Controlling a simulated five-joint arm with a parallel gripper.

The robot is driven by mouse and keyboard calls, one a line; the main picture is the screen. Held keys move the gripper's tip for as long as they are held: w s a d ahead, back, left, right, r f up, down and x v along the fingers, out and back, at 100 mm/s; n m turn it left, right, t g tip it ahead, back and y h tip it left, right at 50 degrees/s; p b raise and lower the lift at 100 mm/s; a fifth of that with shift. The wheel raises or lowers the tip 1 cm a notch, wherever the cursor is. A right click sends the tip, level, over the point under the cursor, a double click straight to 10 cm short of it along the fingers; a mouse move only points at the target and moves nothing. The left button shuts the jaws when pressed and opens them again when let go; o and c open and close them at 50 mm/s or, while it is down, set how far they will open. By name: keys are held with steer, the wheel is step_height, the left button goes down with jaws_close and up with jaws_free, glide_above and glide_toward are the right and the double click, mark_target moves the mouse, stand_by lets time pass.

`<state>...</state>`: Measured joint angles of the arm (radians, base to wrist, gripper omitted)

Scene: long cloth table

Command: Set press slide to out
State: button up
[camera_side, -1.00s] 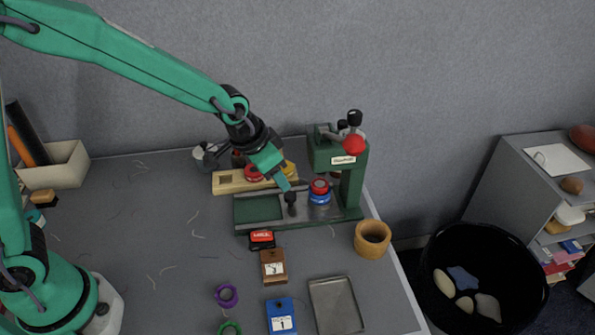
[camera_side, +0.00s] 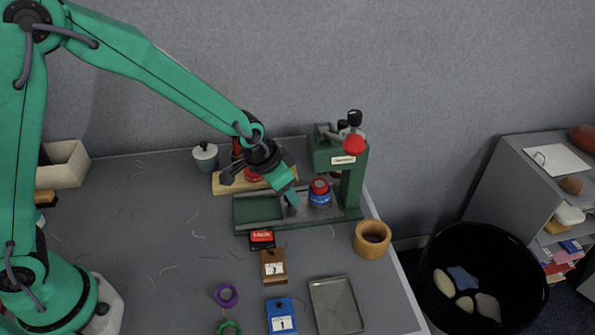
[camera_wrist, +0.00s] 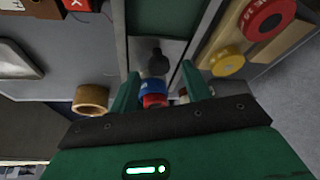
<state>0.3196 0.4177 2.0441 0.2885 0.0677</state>
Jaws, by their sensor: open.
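The green press (camera_side: 352,190) stands toward the back right of the table, with a lever and a red ball knob on its head. Its slide (camera_side: 262,222) runs left along the green base. A red-over-blue round piece (camera_side: 320,192) sits on the slide at the head end; it also shows in the wrist view (camera_wrist: 153,88). My gripper (camera_side: 290,202) is low over the slide, just left of that piece. In the wrist view my gripper (camera_wrist: 160,76) is open, and a black knob (camera_wrist: 158,62) shows between its fingertips. Contact cannot be told. The side view hides the knob behind my gripper.
A wooden holder (camera_side: 226,185) with red and yellow round pieces lies behind the press base. A wooden cup (camera_side: 372,240) stands front right of it. A stamp (camera_side: 262,239), a brown block (camera_side: 273,266), a blue block (camera_side: 281,315) and a metal tray (camera_side: 336,306) lie in front.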

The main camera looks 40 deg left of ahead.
steer(key=shift+x, duration=0.95)
steer(key=shift+r, duration=0.1)
jaws_close()
